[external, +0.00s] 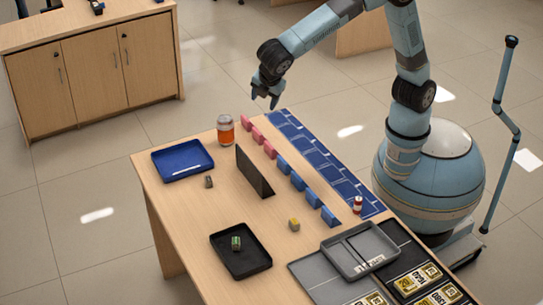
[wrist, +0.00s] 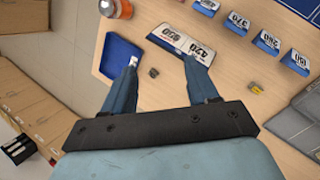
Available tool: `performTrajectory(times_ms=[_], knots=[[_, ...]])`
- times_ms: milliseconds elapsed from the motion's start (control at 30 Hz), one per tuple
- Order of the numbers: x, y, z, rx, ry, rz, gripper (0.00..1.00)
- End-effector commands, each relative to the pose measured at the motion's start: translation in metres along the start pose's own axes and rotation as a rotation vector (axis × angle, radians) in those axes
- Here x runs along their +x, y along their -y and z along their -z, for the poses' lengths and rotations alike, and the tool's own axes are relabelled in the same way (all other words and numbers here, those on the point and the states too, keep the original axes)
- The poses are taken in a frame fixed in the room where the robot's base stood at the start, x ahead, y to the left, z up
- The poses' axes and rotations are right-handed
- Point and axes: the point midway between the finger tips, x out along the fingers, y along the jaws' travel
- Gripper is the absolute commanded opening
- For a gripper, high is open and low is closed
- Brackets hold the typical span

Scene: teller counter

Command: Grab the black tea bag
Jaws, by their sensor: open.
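A small dark block (external: 208,181), which looks like the black tea bag, lies on the wooden counter just right of the blue tray (external: 183,158). In the wrist view the same dark block (wrist: 153,73) shows between my two fingers, farther off on the counter. My gripper (external: 265,99) is open and empty, raised in the air near the far end of the counter. In the wrist view its fingertips (wrist: 162,62) are spread wide, with nothing between them at close range. A yellow block (external: 294,224) lies on the counter, and a green block (external: 236,243) lies in the black tray (external: 262,262).
An upright dark panel (external: 254,172) stands right of the dark block; its numbered face (wrist: 180,41) shows in the wrist view. An orange jar (external: 225,131) stands at the far end. Pink and blue number blocks (external: 298,181) form a row. Grey trays (external: 360,250) stand nearer.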

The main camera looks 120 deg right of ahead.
Motion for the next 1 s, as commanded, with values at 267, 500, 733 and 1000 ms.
performTrajectory(times_ms=[267, 500, 733, 1000], knots=[[0.044, -0.016, 0.066, -0.142, 0.147, -0.073, 0.59], [0.085, -0.02, 0.12, -0.266, 0.275, -0.141, 0.59], [0.126, -0.017, 0.169, -0.388, 0.402, -0.211, 0.59], [0.175, -0.002, 0.224, -0.532, 0.552, -0.301, 0.59]])
